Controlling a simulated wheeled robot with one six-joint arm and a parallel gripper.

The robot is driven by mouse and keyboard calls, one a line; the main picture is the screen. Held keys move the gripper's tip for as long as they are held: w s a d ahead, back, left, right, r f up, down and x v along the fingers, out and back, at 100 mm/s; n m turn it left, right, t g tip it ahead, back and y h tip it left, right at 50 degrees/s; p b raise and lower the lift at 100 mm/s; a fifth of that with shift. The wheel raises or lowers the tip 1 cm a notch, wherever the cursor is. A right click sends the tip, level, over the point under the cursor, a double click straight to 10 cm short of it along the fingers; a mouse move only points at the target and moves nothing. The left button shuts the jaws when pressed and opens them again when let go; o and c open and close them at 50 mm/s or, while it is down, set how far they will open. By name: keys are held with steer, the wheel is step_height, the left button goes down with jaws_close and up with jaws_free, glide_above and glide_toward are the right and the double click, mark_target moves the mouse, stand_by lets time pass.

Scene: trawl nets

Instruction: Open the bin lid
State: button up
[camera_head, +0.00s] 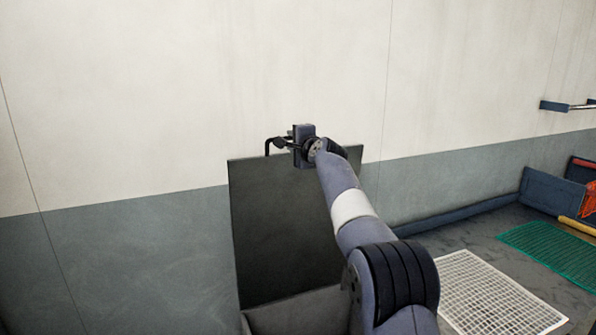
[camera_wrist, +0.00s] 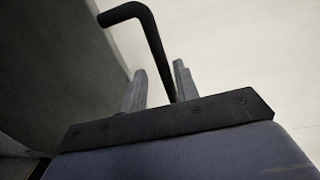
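The bin lid (camera_head: 280,225) is a dark grey panel standing raised, nearly upright, against the wall in the head view. The bin (camera_head: 297,313) shows below it at the bottom edge, partly cut off. A black bent handle (camera_head: 268,145) sticks up at the lid's top edge. My gripper (camera_head: 282,143) is at that edge beside the handle. In the wrist view the handle (camera_wrist: 152,40) runs down between the two fingers of my gripper (camera_wrist: 160,88). A gap shows between the handle and the left finger; contact with the right finger is unclear.
A pale wall (camera_head: 180,80) with a grey lower band stands close behind the lid. A blue box (camera_head: 550,190) stands at the far right, below a wall-mounted bar (camera_head: 570,106).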

steer(key=shift+w+a+r+g+p, duration=0.2)
steer(key=shift+w+p, duration=0.35)
steer(key=shift+p, duration=0.5)
steer(key=shift+w+a+r+g+p, duration=0.2)
steer(key=shift+w+p, duration=0.3)
steer(key=shift+p, duration=0.55)
steer(key=shift+s+f+b, duration=0.15)
steer(key=shift+f+b, duration=0.2)
steer(key=shift+b, duration=0.1)
steer(key=shift+b+v, duration=1.7)
steer(key=shift+v, duration=0.8)
